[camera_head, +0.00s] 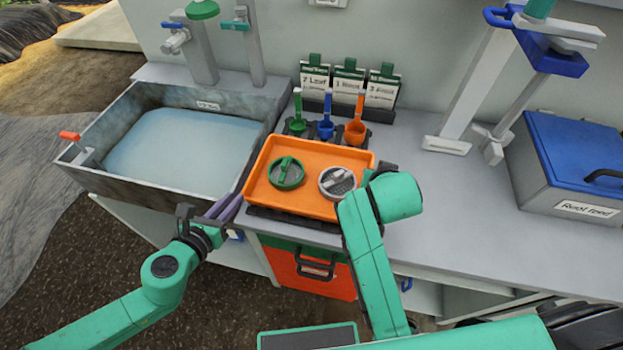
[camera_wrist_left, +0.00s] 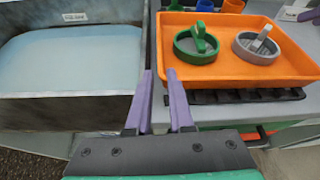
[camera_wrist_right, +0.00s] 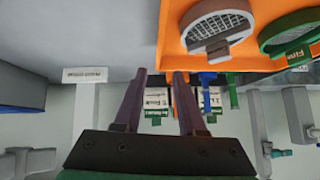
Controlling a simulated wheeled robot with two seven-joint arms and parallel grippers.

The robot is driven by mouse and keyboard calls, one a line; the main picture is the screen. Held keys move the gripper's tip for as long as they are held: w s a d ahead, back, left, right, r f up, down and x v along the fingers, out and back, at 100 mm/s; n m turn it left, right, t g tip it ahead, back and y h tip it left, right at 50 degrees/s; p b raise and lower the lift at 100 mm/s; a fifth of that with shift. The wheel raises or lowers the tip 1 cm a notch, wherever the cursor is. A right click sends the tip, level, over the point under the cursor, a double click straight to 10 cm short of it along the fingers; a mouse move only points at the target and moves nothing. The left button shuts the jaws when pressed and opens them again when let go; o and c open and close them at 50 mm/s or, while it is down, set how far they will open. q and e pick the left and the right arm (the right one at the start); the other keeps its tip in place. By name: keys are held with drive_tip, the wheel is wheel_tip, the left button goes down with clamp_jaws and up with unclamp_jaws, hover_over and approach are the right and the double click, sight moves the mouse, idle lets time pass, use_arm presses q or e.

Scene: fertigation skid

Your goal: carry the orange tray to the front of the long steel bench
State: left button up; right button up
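The water-filled sink (camera_head: 180,140) adjoins on the left. Green, blue and orange scoops (camera_head: 355,132) and a card rack (camera_head: 347,85) stand behind the tray. A blue-lidded box (camera_head: 575,160) sits at the right. Bench between the tray and box is largely clear.

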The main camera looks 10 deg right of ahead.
sight(250, 181)
use_arm(q)
drive_tip(key=x, duration=1)
drive_tip(key=shift+d, duration=0.15)
use_arm(e)
drive_tip(key=x, duration=1)
use_arm(q)
drive_tip(key=shift+s, duration=0.1)
use_arm(e)
drive_tip(key=shift+r, duration=0.1)
use_arm(q)
drive_tip(key=shift+r, duration=0.1)
drive_tip(key=c, duration=0.3)
use_arm(e)
drive_tip(key=c, duration=0.3)
use_arm(q)
clamp_jaws()
use_arm(e)
clamp_jaws()
